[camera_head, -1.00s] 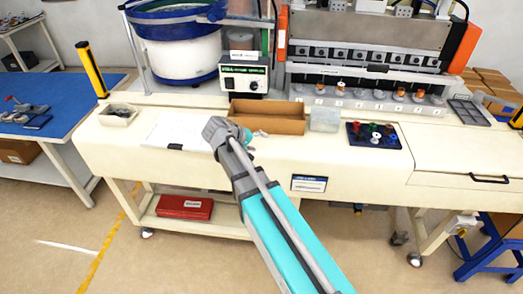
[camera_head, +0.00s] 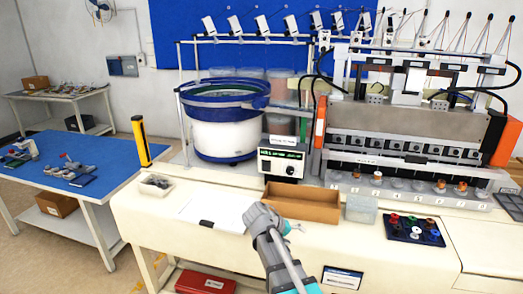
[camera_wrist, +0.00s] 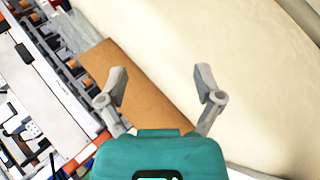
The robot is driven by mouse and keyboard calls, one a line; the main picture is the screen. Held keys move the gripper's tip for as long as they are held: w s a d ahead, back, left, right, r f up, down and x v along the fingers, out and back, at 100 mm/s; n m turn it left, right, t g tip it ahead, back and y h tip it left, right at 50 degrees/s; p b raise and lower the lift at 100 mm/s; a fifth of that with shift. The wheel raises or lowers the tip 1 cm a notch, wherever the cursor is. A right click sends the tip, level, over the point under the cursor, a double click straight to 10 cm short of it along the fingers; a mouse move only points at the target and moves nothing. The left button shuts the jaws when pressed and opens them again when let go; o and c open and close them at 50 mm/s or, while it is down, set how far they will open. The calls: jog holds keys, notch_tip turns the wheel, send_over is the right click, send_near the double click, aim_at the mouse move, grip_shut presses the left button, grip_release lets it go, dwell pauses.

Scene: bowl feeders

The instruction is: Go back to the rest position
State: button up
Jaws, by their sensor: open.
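My gripper (camera_wrist: 162,82) shows in the wrist view with its two grey fingers spread wide apart and nothing between them. In the head view, my arm rises from the bottom edge to the bench front. There my gripper (camera_head: 293,228) is mostly hidden behind my wrist, just in front of the brown open bin (camera_head: 302,208). The wrist view shows the cream bench top (camera_wrist: 220,40) and a brown surface (camera_wrist: 140,85) beyond the fingers.
A white sheet (camera_head: 215,207) and small parts tray (camera_head: 156,184) lie left of my wrist. A clear box (camera_head: 361,208) and dark tray of coloured pieces (camera_head: 414,230) lie right. The bowl feeder (camera_head: 223,130), control box (camera_head: 281,162) and multi-station machine (camera_head: 405,145) stand behind.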

jog(key=s+d+f+g+y, duration=0.1)
jog(key=s+f+y, duration=0.2)
jog(key=s, duration=0.4)
jog(key=s+d+f+m+g+y, duration=0.1)
jog(key=s+f+y, duration=0.1)
jog(key=s+y, duration=0.3)
jog(key=shift+s+d+f+m+g+y, duration=0.15)
jog(key=shift+s+f+m+g+y, duration=0.2)
jog(key=shift+s, duration=0.75)
